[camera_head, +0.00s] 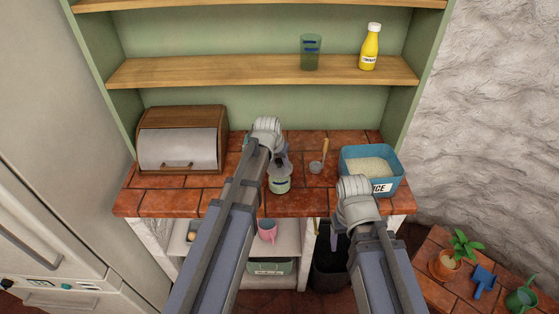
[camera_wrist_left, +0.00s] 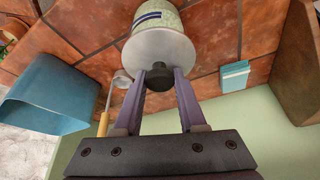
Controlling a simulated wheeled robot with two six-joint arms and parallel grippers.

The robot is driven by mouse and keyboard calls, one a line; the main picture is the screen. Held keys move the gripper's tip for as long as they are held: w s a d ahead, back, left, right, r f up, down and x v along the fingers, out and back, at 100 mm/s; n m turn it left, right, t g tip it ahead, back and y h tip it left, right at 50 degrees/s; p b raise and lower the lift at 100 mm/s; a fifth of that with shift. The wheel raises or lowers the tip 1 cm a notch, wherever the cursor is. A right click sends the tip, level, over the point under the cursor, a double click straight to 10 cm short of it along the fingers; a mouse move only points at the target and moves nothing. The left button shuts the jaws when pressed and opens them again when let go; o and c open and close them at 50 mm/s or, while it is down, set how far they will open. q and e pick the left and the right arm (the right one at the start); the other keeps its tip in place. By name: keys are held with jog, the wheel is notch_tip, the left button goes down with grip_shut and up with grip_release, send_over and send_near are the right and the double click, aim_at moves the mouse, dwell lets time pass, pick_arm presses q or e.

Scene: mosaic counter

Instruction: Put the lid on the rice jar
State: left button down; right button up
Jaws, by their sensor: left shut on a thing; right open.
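The rice jar (camera_head: 279,186) stands on the tiled counter, clear-sided with a pale filling; its blue stripes show in the left wrist view (camera_wrist_left: 157,18). The pale grey round lid (camera_wrist_left: 150,47) with a black knob (camera_wrist_left: 158,77) covers the jar's top, and I see no clear gap between them. My left gripper (camera_wrist_left: 158,74) is shut on the lid's knob, fingers on both sides of it. In the head view my left arm partly hides this gripper (camera_head: 280,161). My right gripper (camera_head: 335,238) is open and empty, low in front of the counter edge.
A blue rice bin (camera_head: 352,152) stands at the counter's right, with a wooden-handled scoop (camera_head: 317,167) left of it. A bread box (camera_head: 180,140) is at the left. A small teal block (camera_wrist_left: 235,76) lies near the jar. A glass (camera_head: 311,52) and yellow bottle (camera_head: 370,47) stand on the shelf.

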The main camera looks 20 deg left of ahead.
pick_arm(q)
grip_release()
dwell(0.8)
jog(key=shift+r, duration=0.15)
notch_tip(320, 180, up, 7)
jog(key=p, duration=0.7)
jog(key=shift+f, duration=0.3)
notch_tip(320, 180, down, 6)
jog(key=b, duration=0.6)
jog(key=shift+f+b, duration=0.2)
jog(key=shift+b, duration=0.15)
jog(key=shift+r, duration=0.15)
